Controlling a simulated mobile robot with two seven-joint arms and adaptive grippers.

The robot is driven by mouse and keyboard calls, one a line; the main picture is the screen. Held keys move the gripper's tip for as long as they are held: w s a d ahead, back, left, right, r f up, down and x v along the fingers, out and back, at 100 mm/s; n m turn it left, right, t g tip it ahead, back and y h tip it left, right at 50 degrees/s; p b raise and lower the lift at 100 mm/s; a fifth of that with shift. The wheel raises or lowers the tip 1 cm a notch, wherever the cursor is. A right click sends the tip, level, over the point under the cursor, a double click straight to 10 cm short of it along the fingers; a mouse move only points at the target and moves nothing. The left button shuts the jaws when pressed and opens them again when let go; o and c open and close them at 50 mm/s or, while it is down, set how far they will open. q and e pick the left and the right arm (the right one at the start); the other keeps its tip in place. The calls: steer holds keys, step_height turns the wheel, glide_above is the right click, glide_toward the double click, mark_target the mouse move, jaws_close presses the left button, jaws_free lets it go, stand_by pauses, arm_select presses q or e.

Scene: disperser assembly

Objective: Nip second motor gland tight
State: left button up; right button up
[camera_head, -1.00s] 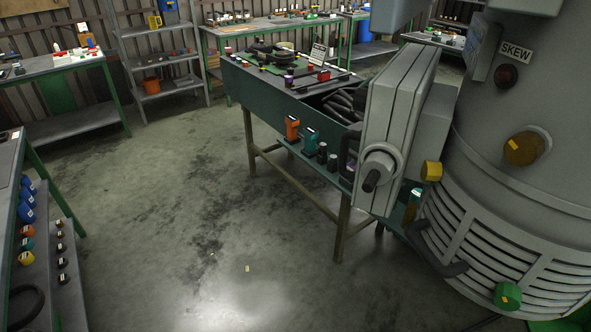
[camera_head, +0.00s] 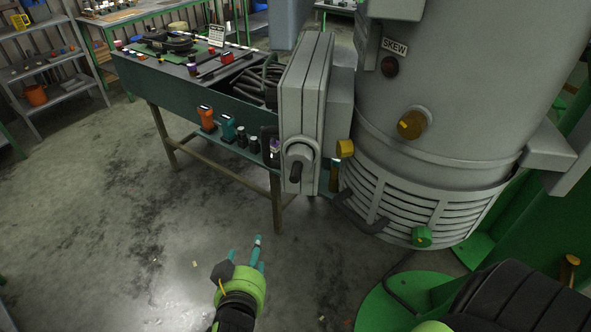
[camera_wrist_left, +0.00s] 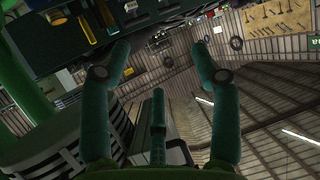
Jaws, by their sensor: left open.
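A large grey motor housing (camera_head: 460,60) with a SKEW label stands at the right in the head view. An amber knob-like fitting (camera_head: 412,125) sticks out of its side. A yellow fitting (camera_head: 345,148) sits lower left, by the grey box, and a green fitting (camera_head: 422,237) is low on the slatted band. I cannot tell which of them is the second motor gland. My left gripper (camera_head: 248,258) is low in the head view, left of the motor and apart from it. Its fingers are spread and empty, as the left wrist view shows too (camera_wrist_left: 160,60). My right gripper is not identifiable.
A grey box with a black-tipped shaft (camera_head: 306,110) is fixed to the motor's left side. A green bench (camera_head: 180,90) behind it carries tools and coiled cable. Green base plates (camera_head: 395,300) and a black ribbed cylinder (camera_head: 530,290) lie lower right.

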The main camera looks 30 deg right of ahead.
arm_select(q)
steer(key=s+d+r+t+h+p, duration=0.1)
steer(key=s+r, duration=0.1)
steer(key=r, duration=0.6)
steer(key=s+d+r+t+h, duration=0.1)
steer(key=s+d+r, duration=0.15)
steer(key=r, duration=0.45)
steer(key=h, duration=0.3)
glide_toward(298, 171)
steer(key=w+d+f, duration=0.2)
steer(key=w, duration=0.1)
steer(key=p+x, duration=0.1)
steer(key=x, duration=0.1)
steer(key=p+x, duration=0.1)
steer(key=x, duration=0.1)
steer(key=r+p+x, duration=0.1)
steer(key=x, duration=0.1)
steer(key=shift+w+d, duration=0.1)
steer(key=shift+d, duration=0.2)
steer(key=shift+w+d+p, duration=0.35)
steer(key=shift+p, duration=0.1)
steer(key=shift+f, duration=0.15)
arm_select(e)
steer(key=r, duration=0.5)
steer(key=shift+s+d+r, duration=0.2)
steer(key=shift+d+r, duration=0.05)
steer(key=shift+d, duration=0.05)
